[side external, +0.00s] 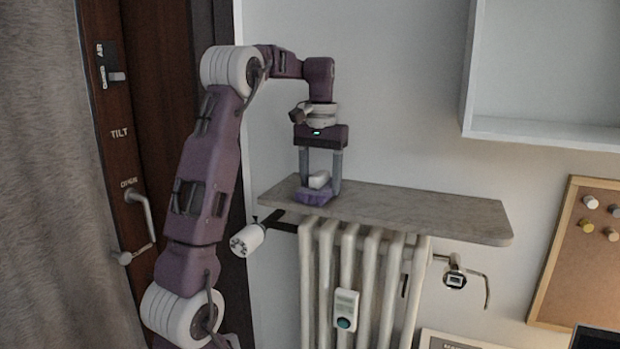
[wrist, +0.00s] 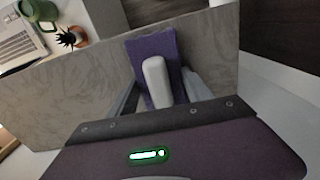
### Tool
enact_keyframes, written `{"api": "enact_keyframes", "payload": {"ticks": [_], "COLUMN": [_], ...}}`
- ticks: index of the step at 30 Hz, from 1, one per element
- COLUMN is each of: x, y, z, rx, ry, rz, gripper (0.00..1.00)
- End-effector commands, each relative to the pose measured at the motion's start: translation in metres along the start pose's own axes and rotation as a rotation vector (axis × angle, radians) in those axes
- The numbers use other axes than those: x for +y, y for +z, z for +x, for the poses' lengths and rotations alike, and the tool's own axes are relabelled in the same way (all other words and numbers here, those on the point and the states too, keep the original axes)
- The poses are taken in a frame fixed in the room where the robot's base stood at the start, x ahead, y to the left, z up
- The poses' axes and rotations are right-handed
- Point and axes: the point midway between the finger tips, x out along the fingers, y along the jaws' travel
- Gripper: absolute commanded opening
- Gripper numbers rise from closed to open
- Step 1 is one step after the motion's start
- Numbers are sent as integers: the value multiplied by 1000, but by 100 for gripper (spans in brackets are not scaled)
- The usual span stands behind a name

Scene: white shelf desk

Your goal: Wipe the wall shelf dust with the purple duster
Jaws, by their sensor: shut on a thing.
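The purple duster (side external: 315,195) has a flat purple base and a white handle, and it sits at the left end of the wall shelf (side external: 420,208). My gripper (side external: 319,184) points straight down over it, with its fingers shut on the white handle. In the wrist view, the duster (wrist: 150,52) lies between the two fingers (wrist: 158,88), with its purple base against the grey shelf (wrist: 75,85). I cannot make out separate dust on the shelf top. Whether the base presses on the shelf is hard to tell, but it appears to touch.
A white radiator (side external: 365,280) stands under the shelf, with a white valve knob (side external: 247,240) at its left. A white wall cabinet (side external: 545,130) hangs at upper right, above a corkboard (side external: 590,255). The shelf right of the duster is clear. A green mug (wrist: 40,12) shows in the wrist view.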

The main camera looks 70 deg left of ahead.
Motion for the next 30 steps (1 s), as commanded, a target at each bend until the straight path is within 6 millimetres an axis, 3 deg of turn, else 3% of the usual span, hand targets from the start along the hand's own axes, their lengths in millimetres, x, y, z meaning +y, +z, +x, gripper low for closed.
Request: {"api": "enact_keyframes", "payload": {"ticks": [8,30], "x": [27,-44], "y": [0,2], "z": [1,1], "rx": [-2,-2], "ry": [2,0], "rz": [5,-2], "gripper": [14,14]}}
